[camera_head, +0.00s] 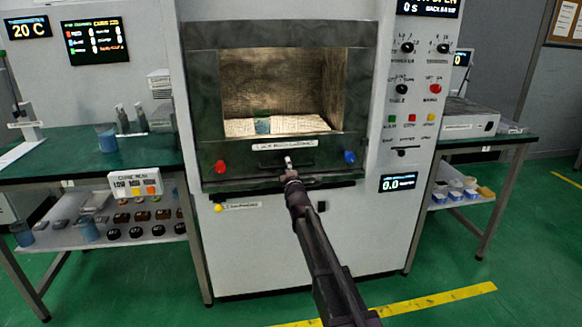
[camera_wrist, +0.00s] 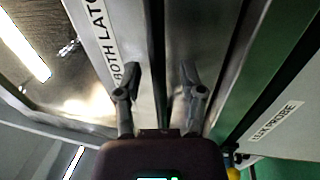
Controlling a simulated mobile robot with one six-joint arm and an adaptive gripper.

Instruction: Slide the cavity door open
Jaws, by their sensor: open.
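The cavity door (camera_head: 215,150) is a dark framed panel on the front of the white generator cabinet. The lit cavity shows through its large window area; I cannot tell whether glass is there. A white label (camera_head: 285,146) runs along its lower part and partly shows in the wrist view (camera_wrist: 103,35). A red knob (camera_head: 221,167) and a blue knob (camera_head: 349,157) sit at its lower corners. My gripper (camera_head: 289,165) is at the lower middle of the door, by the dark handle. In the wrist view my gripper (camera_wrist: 160,82) has its fingers apart before the metal strip; contact is unclear.
A blue-green item (camera_head: 262,126) stands inside the cavity. A control panel (camera_head: 414,95) is on the cabinet's right. Green-topped benches flank the cabinet, the left one (camera_head: 85,155) with bottles and a beaker. A "leak probe" label (camera_wrist: 275,122) sits below the door. Floor in front is clear.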

